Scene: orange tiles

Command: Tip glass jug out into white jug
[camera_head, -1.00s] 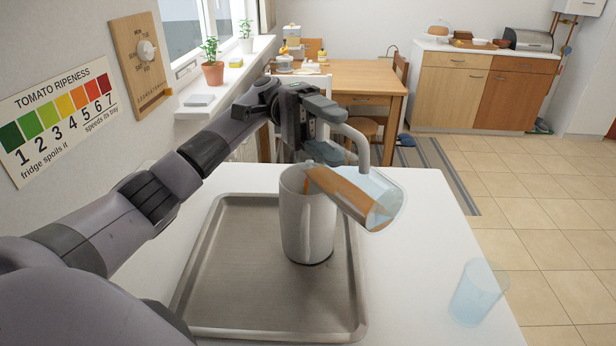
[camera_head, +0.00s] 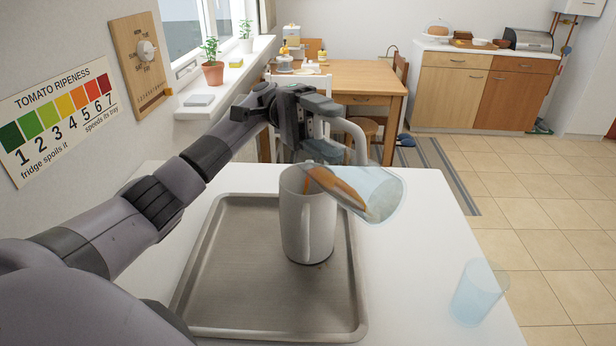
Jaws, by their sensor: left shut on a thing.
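The glass jug (camera_head: 382,192) is steeply tilted, its mouth to the left over the rim of the white jug. Brown-orange liquid lies along its lower side and reaches its mouth. My left gripper (camera_head: 330,140) is shut on the glass jug's handle, above and behind the white jug. The white jug (camera_head: 308,225) stands upright on a metal tray (camera_head: 235,270), with its handle towards me. The level inside the white jug is hidden. My right gripper is out of view.
A clear bluish glass (camera_head: 478,293) stands on the white table (camera_head: 420,270) at the right. The table between tray and glass is clear. The wall with a tomato ripeness sign (camera_head: 62,115) is close on the left. A wooden table (camera_head: 350,75) stands behind.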

